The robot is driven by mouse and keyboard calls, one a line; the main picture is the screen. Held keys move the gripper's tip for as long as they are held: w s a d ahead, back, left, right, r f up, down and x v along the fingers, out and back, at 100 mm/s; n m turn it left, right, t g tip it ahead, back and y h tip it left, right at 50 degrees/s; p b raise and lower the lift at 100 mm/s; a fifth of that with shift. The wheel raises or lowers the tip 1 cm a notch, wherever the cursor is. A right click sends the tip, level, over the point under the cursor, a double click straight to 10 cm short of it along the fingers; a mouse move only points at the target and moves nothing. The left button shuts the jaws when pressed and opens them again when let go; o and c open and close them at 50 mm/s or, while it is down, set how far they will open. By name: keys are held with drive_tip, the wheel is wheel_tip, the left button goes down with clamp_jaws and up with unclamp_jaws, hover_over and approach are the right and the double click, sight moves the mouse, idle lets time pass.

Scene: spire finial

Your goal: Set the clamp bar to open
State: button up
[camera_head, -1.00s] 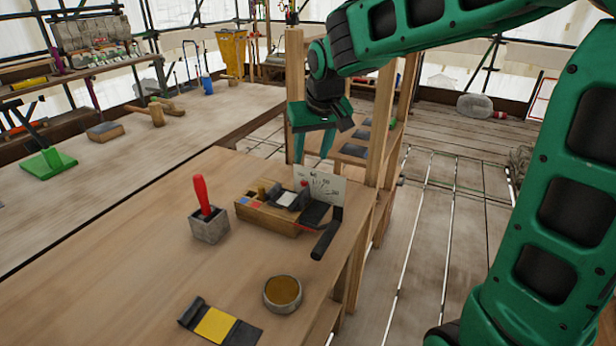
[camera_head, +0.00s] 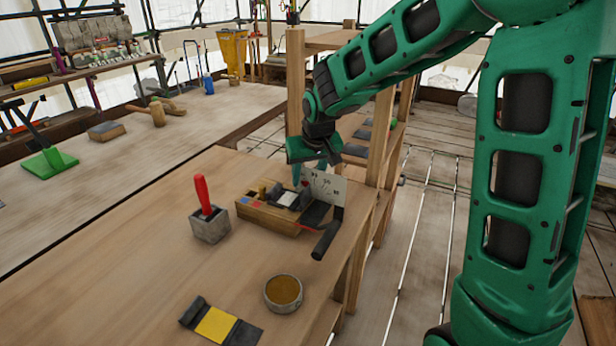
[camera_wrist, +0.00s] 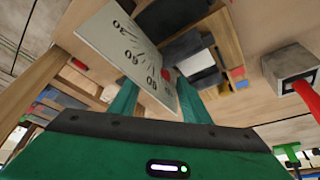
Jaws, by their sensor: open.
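The clamp device is a wooden block (camera_head: 262,214) with a dark metal mechanism, a light pad and an upright white dial plate (camera_head: 328,187) with numbers. A dark bar with a thick black grip (camera_head: 325,241) sticks out at its right front, low over the table; I take it to be the clamp bar. My gripper (camera_head: 300,176) is just behind the dial plate, which partly hides its fingers. In the wrist view the two green fingers (camera_wrist: 160,100) are apart and empty, near the dial plate (camera_wrist: 125,55) and the block's mechanism (camera_wrist: 195,60).
A stone holder with a red-handled tool (camera_head: 208,222) stands left of the block. A round pot (camera_head: 283,293) and a yellow-and-black plate (camera_head: 216,325) lie nearer. Wooden shelf posts (camera_head: 381,135) rise close to my arm. The table's left part is clear.

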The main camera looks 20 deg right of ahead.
clamp_jaws()
drive_tip(key=w+d, duration=0.5)
drive_tip(key=w, duration=0.1)
drive_tip(key=shift+d, duration=0.4)
drive_tip(key=shift+w+d+r, duration=0.1)
drive_tip(key=shift+w+d, duration=0.05)
drive_tip(key=shift+d, duration=0.2)
unclamp_jaws()
drive_tip(key=shift+w, duration=0.1)
